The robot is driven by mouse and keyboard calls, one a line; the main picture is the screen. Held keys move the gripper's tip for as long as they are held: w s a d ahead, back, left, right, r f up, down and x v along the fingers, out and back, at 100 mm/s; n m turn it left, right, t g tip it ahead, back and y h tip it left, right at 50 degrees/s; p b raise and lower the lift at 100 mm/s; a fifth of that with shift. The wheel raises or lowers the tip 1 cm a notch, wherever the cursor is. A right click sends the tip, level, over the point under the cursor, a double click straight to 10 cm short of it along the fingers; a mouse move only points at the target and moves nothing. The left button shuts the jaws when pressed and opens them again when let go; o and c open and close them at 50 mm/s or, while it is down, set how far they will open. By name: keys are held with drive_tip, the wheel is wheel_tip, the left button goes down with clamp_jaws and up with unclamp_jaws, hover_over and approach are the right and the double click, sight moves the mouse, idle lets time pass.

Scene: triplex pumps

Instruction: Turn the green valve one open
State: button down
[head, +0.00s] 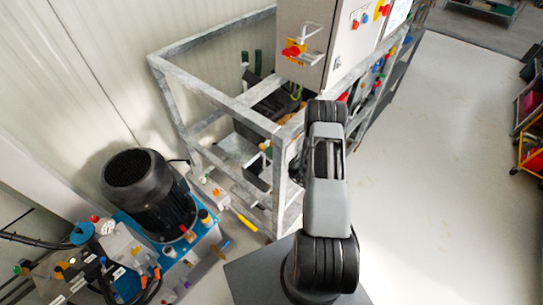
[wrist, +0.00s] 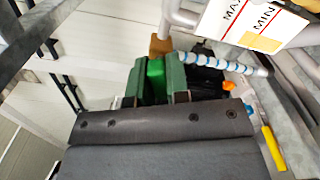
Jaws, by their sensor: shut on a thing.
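In the wrist view, my gripper (wrist: 156,78) reaches forward over its grey body, with one finger on each side of a bright green valve handle (wrist: 155,80). The gripper is shut on this handle, and the fingers hide its sides. A tan block (wrist: 160,45) shows just beyond the fingers. The valve's body is mostly hidden, so I cannot tell how far it is turned. In the head view, my arm reaches to the metal frame, and the gripper and the held handle are hidden.
A blue-and-white striped hose (wrist: 221,63) runs right of the fingers, below a MAX/MIN sign (wrist: 255,22). A yellow handle (wrist: 273,148) is at the right. The metal frame (head: 218,100), grey cabinet (head: 335,45) and black motor (head: 150,190) crowd the area. The floor (head: 440,170) at right is clear.

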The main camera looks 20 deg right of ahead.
drive_tip(key=shift+f+n+b, duration=0.1)
drive_tip(key=shift+n+b, duration=0.7)
drive_tip(key=shift+n, duration=0.4)
drive_tip(key=c, duration=1.1)
unclamp_jaws()
drive_tip(key=b+v, duration=0.2)
drive_tip(key=v, duration=1.1)
drive_tip(key=shift+s, duration=0.4)
drive_tip(key=shift+d, duration=0.1)
